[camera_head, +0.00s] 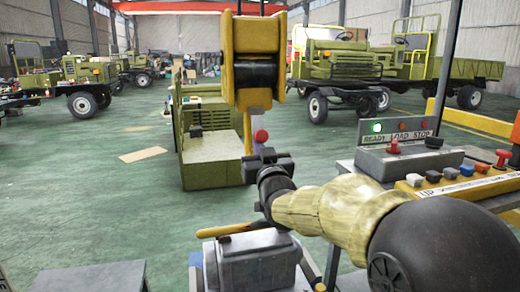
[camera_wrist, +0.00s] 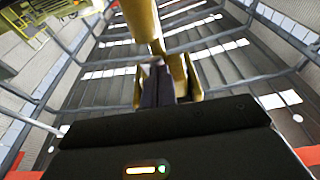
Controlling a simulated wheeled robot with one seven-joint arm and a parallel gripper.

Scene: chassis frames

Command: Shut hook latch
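A yellow hoist block (camera_head: 254,60) with a dark middle section hangs at the top centre in the head view. A thin yellow piece (camera_head: 247,132), perhaps part of the hook, hangs below it, beside a red knob (camera_head: 261,136) and a small lilac part (camera_head: 259,146). I cannot tell which part is the latch. My gripper (camera_head: 270,156) is just below the knob; contact is unclear. In the wrist view, the dark fingers of my gripper (camera_wrist: 158,84) point up among yellow metal (camera_wrist: 143,28). Their gap and anything between them are hard to make out.
A grey box (camera_head: 410,158) with a lit green lamp and a yellow button panel (camera_head: 460,188) stand on the right. A grey vise-like block (camera_head: 258,262) with a yellow handle (camera_head: 224,230) is below my gripper. Green trucks (camera_head: 350,65) stand behind; green floor is open left.

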